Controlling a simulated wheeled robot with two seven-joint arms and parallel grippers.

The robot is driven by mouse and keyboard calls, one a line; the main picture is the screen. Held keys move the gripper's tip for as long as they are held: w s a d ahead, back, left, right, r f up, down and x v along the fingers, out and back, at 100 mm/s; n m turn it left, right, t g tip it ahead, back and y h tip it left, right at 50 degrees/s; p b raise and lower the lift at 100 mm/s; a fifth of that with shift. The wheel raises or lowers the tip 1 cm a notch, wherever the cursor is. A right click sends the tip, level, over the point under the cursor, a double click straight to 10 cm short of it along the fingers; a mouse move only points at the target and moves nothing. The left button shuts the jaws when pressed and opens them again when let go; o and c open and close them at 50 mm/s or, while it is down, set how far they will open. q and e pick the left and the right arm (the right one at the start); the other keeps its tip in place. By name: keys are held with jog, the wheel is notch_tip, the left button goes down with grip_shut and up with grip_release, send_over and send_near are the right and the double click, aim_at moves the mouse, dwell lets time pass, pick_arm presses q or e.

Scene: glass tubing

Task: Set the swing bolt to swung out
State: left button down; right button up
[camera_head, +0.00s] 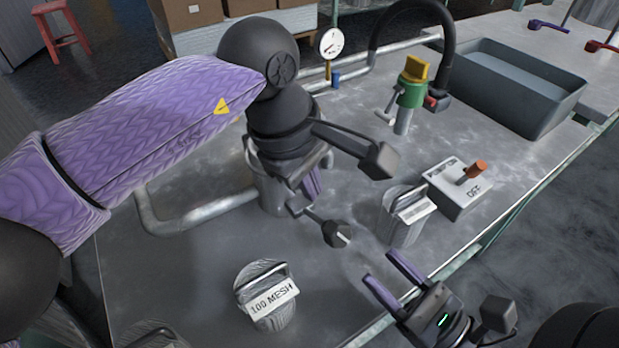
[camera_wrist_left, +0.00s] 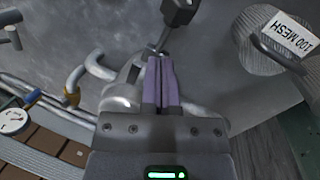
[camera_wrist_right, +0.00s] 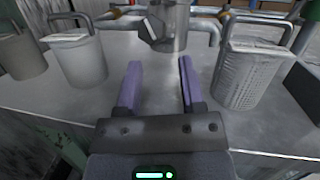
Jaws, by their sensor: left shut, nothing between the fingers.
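The swing bolt shows in the head view as a thin rod ending in a dark knob (camera_head: 337,233). It sticks out low from the near side of the grey vessel (camera_head: 268,190), pointing toward the front right. In the left wrist view the knob (camera_wrist_left: 178,12) is at the top, with the rod just beyond my fingertips. My left gripper (camera_head: 316,184) is shut and empty, with its purple fingers beside the vessel close to the rod. I cannot tell whether they touch. The arm hides the vessel's top. My right gripper (camera_head: 388,268) is open and empty near the front edge; its fingers also show apart in the right wrist view (camera_wrist_right: 160,80).
A basket labelled 100 MESH (camera_head: 268,318) stands at the front and another basket (camera_head: 398,228) to the right. An OFF switch box (camera_head: 460,205), a green valve (camera_head: 410,93) with a yellow handle, a gauge (camera_head: 330,43) and a grey tub (camera_head: 500,95) surround the vessel.

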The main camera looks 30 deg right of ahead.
jog(key=s+d+m+h, duration=0.3)
jog(key=d+m+h, duration=0.4)
jog(key=d, duration=0.6)
jog(key=s+d+f+m+g+h, duration=0.3)
jog(key=d+f+m+g+h, duration=0.2)
jog(key=d+f+m, duration=0.3)
jog(key=s+a+f+m+g+y, duration=0.1)
jog(key=s+a+f+m+g, duration=0.2)
jog(key=f, duration=0.4)
jog(key=s+a+f+m+g+y, duration=0.1)
jog(key=s+a+f+m+g, duration=0.15)
jog(key=f+m, duration=0.35)
jog(key=s+a+f+m+g+y, duration=0.1)
jog(key=s+a+f+m+g, duration=0.15)
jog(key=f, duration=0.65)
jog(key=s+a+f+m+g+y, duration=0.3)
jog(key=s+a+f+m+g, duration=0.35)
jog(key=s+a+f, duration=0.35)
pick_arm(q)
jog(key=shift+s+f+p, duration=0.1)
jog(key=shift+s+p, duration=0.1)
jog(key=shift+p, duration=0.1)
pick_arm(e)
jog(key=s+a+r+m+g, duration=0.1)
jog(key=s+a+m+g, duration=0.1)
jog(key=s, duration=0.9)
jog(key=shift+r+m+g, duration=0.15)
jog(key=shift+m+g, duration=0.7)
jog(key=shift+m, duration=0.25)
